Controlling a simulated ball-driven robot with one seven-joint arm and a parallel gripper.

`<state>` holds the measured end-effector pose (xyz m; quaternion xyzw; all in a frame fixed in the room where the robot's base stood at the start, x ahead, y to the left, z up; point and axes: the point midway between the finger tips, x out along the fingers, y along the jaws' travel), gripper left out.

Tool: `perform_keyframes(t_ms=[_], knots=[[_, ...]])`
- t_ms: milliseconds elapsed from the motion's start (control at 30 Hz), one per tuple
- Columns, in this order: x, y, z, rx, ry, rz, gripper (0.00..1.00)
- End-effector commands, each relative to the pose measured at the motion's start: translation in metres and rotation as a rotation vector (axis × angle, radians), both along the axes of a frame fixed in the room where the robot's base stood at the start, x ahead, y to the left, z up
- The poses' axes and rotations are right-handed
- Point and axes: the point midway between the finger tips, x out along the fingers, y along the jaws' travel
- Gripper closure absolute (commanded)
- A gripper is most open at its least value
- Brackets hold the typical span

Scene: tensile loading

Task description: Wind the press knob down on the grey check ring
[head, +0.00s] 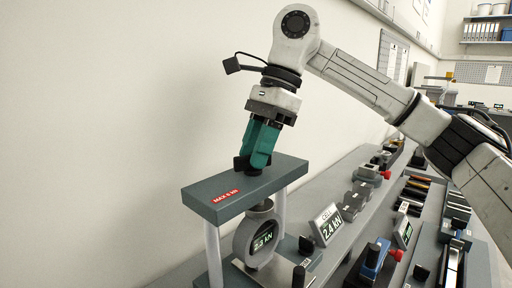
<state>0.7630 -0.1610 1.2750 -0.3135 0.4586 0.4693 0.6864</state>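The press has a dark grey crossbeam (228,199) with a red "MAX" label, carried on two pale columns. The black press knob (241,165) sits on top of the beam, partly hidden by my fingers. My gripper (257,160) points down with its teal fingers around the knob and appears shut on it. The grey check ring (242,243) stands upright under the beam, and its display seems to read 2.3 kN. The ring's top meets the underside of the beam area; the exact contact is hard to see.
A tilted display (327,225) reading 2.4 kN stands right of the press. Grey blocks (354,200), a blue-and-red clamp device (374,260) and several tools crowd the bench to the right. A bare wall lies left and behind.

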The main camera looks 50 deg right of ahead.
Motion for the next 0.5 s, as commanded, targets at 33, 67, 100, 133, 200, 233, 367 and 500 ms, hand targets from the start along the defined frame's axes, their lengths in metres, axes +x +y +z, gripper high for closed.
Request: perform_keyframes(t_ms=[33, 67, 100, 133, 200, 233, 367, 500], knots=[[0.0, -0.0001, 0.0002, 0.0, 0.0, 0.0, 0.7], [0.0, -0.0001, 0.0002, 0.0, 0.0, 0.0, 0.73], [0.0, -0.0001, 0.0003, 0.0, 0.0, 0.0, 0.77], [0.0, -0.0001, 0.0003, 0.0, 0.0, 0.0, 0.8], [0.0, 0.0, 0.0003, 0.0, 0.0, 0.0, 0.87], [-0.0001, -0.0001, 0.0004, 0.0, 0.0, 0.0, 0.89], [-0.0001, -0.0001, 0.0004, 0.0, 0.0, 0.0, 1.0], [-0.0001, -0.0002, 0.0005, 0.0, 0.0, 0.0, 1.0]])
